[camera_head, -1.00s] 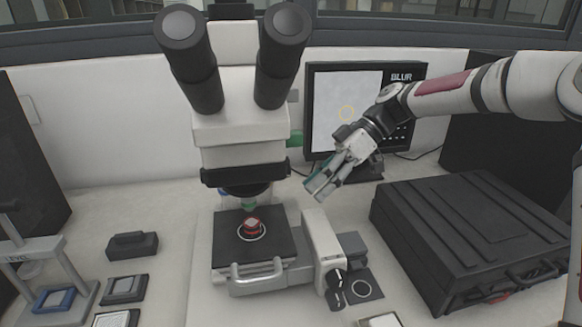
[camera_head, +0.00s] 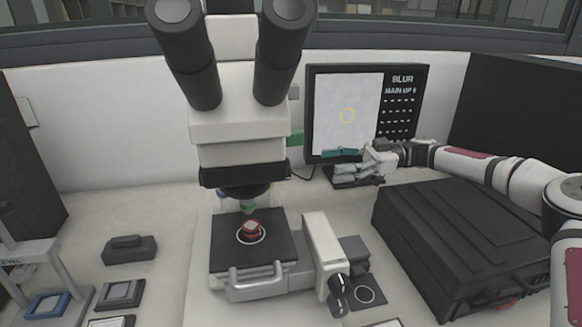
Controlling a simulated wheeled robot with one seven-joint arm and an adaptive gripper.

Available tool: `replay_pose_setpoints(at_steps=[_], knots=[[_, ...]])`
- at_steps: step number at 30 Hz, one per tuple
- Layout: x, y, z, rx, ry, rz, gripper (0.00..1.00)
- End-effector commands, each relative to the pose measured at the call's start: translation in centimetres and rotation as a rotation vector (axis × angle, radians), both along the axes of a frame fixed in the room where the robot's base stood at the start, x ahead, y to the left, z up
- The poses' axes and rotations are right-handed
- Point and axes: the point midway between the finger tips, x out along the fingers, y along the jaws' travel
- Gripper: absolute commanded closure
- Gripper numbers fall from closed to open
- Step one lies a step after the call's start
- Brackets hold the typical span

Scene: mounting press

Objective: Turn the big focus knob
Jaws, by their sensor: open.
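The microscope (camera_head: 240,125) stands left of centre, with two dark eyepieces and a black stage (camera_head: 222,250) bearing a small red-ringed sample (camera_head: 250,230). A black knob (camera_head: 339,285) with a white mark sits low on the right side of its base, at the foot of a pale upright block (camera_head: 322,245). A second dark part lies just below it; which one is the big focus knob I cannot tell for sure. My gripper (camera_head: 338,163) is open and empty, in front of the monitor's lower edge, pointing left. It is well above and behind the knob, touching nothing I can see.
The monitor (camera_head: 347,105) reads BLUR beside a yellow ring. A large black case (camera_head: 465,235) fills the right side, under my arm. A dark block (camera_head: 129,250) and small trays (camera_head: 120,293) lie at left. The bench between microscope and case is narrow.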

Motion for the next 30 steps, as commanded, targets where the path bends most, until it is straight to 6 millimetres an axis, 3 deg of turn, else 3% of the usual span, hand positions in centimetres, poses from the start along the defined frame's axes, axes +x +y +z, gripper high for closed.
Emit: replay_pose_setpoints(at_steps=[9,15,21,30], knots=[[-2.0,6.1,0.1,-0.001,0.002,0.004,0.38],[-2.9,9.0,0.1,-0.002,0.002,0.003,0.38],[-3.3,10.3,0.0,-0.002,0.002,0.0,0.38],[-3.3,10.5,0.0,-0.002,0.002,0.0,0.38]])
